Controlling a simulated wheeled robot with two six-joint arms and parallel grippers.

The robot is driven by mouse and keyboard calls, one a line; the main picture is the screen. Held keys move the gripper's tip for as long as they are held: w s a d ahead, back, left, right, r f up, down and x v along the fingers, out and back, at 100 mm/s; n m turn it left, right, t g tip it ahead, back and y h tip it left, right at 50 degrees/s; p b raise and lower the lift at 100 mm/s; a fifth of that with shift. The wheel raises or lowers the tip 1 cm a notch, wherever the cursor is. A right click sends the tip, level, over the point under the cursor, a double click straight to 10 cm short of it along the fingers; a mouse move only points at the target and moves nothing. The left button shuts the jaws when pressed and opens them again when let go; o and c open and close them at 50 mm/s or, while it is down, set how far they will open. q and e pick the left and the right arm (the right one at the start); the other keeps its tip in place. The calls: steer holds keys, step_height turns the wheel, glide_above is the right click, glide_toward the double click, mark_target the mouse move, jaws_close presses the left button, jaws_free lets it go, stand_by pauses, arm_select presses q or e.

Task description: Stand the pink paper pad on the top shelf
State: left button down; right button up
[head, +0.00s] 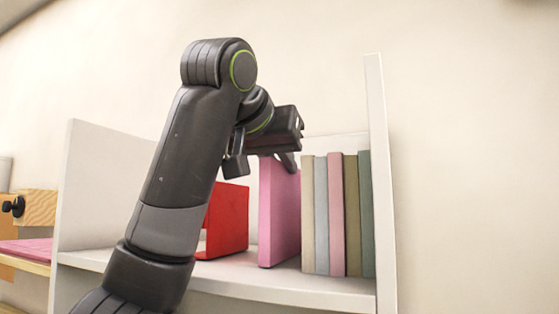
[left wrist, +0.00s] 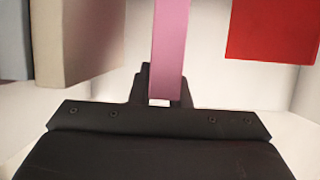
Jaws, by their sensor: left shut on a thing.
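The pink paper pad (head: 279,215) stands upright on the white top shelf (head: 290,283), between a red bookend-like piece and a row of books. My left gripper (head: 288,165) reaches down from above and is shut on the pad's upper edge. In the left wrist view, the pink pad (left wrist: 170,45) runs between the two fingers of my left gripper (left wrist: 162,95). The pad's bottom edge appears at the shelf surface; whether it touches is hard to tell. My right gripper is not in view.
The red piece (head: 228,220) stands left of the pad, with a gap between. Several upright books (head: 337,215) stand close on its right, against the shelf's right side wall (head: 379,180). A wooden block with a black knob (head: 18,206) is at the far left.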

arm_select(q)
steer(key=c, duration=1.3)
jaws_free()
steer(key=shift+s, duration=0.1)
steer(key=b+v, duration=0.9)
steer(key=v, duration=0.8)
steer(key=shift+s+a, duration=0.2)
steer(key=shift+s, duration=0.05)
steer(key=shift+w, duration=0.1)
